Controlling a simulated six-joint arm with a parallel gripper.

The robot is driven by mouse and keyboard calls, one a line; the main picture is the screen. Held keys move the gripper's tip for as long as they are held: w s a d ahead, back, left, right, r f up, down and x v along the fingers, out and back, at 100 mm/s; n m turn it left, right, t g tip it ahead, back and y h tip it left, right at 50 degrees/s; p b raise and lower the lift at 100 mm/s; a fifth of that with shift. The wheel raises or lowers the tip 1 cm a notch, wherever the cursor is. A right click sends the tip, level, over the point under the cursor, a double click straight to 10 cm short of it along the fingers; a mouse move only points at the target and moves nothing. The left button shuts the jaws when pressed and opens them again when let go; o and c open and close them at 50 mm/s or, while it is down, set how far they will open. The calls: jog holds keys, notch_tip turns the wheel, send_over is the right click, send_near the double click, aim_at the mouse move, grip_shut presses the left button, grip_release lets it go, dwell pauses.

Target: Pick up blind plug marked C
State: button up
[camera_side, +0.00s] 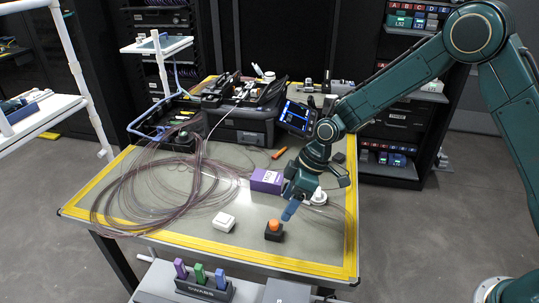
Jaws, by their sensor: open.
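My gripper (289,213) is low over the front right of the table, its blue tip pointing down and left. It is open, and nothing shows held in it. Its tip is just right of and above an orange knob-like piece (274,225) on a small black block (273,236); I cannot tell whether they touch. A red label with the letter C (418,7) is in a row of letters on the rack at the top right. Small coloured pieces sit below that row, too small to identify. I cannot make out which thing is the blind plug marked C.
A purple box (266,180) is behind my gripper, and a white square piece (224,222) lies to its left. Coiled fibre (125,200) covers the table's left. A holder labelled SWABS (205,290) is in front, below table height.

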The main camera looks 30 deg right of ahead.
aim_at(275, 224)
jog(key=shift+x, duration=1.9)
jog(key=shift+f, duration=0.15)
jog(key=shift+x, duration=2.45)
jog(key=shift+w, duration=0.15)
jog(key=c, duration=1.1)
